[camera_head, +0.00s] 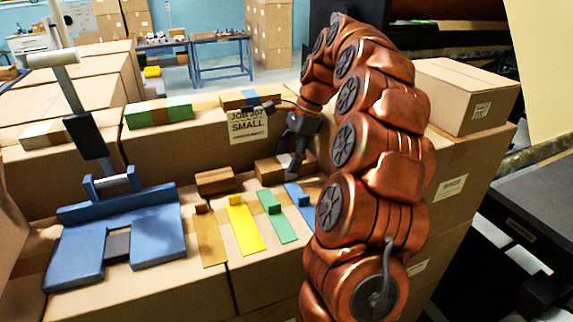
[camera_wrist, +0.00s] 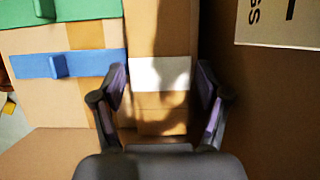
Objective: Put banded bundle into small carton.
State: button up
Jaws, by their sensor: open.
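A brown kraft bundle (camera_head: 268,172) with a pale band lies on the carton-top surface, below the sign reading SMALL. In the wrist view the bundle (camera_wrist: 160,38) and its white band (camera_wrist: 160,75) show between my fingers. My gripper (camera_head: 292,170) points down at the bundle, open, with one finger to each side of it in the wrist view (camera_wrist: 161,82). I cannot tell whether the fingers touch it. The carton (camera_head: 190,150) with the SMALL sign (camera_head: 248,125) stands just behind; its inside is hidden. The sign's edge also shows in the wrist view (camera_wrist: 282,22).
Yellow (camera_head: 244,226), green (camera_head: 276,218) and blue (camera_head: 299,203) strips lie left of my arm. A small brown block (camera_head: 215,181) lies nearby. A blue fixture (camera_head: 115,235) stands at left. Green-banded (camera_head: 160,112) and blue-banded (camera_head: 250,97) pieces sit along the carton's top.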

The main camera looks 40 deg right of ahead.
jog(key=shift+a+f, duration=0.25)
jog(key=shift+f, duration=0.35)
jog(key=c, duration=1.2)
jog(key=shift+o, duration=0.2)
jog(key=shift+r, duration=0.15)
jog(key=shift+w+r+b, duration=0.1)
jog(key=shift+r+b, duration=0.7)
jog(key=shift+r, duration=0.7)
jog(key=s+a+b, duration=0.1)
jog(key=s+a, duration=0.2)
jog(key=s, duration=0.1)
jog(key=s+a+r+b, duration=0.1)
jog(key=s+a+b, duration=0.1)
jog(key=s+a, duration=0.1)
jog(key=s+a+b, duration=0.2)
jog(key=s+a, duration=0.1)
jog(key=s, duration=0.3)
jog(key=shift+a+r, duration=0.35)
jog(key=shift+a, duration=0.05)
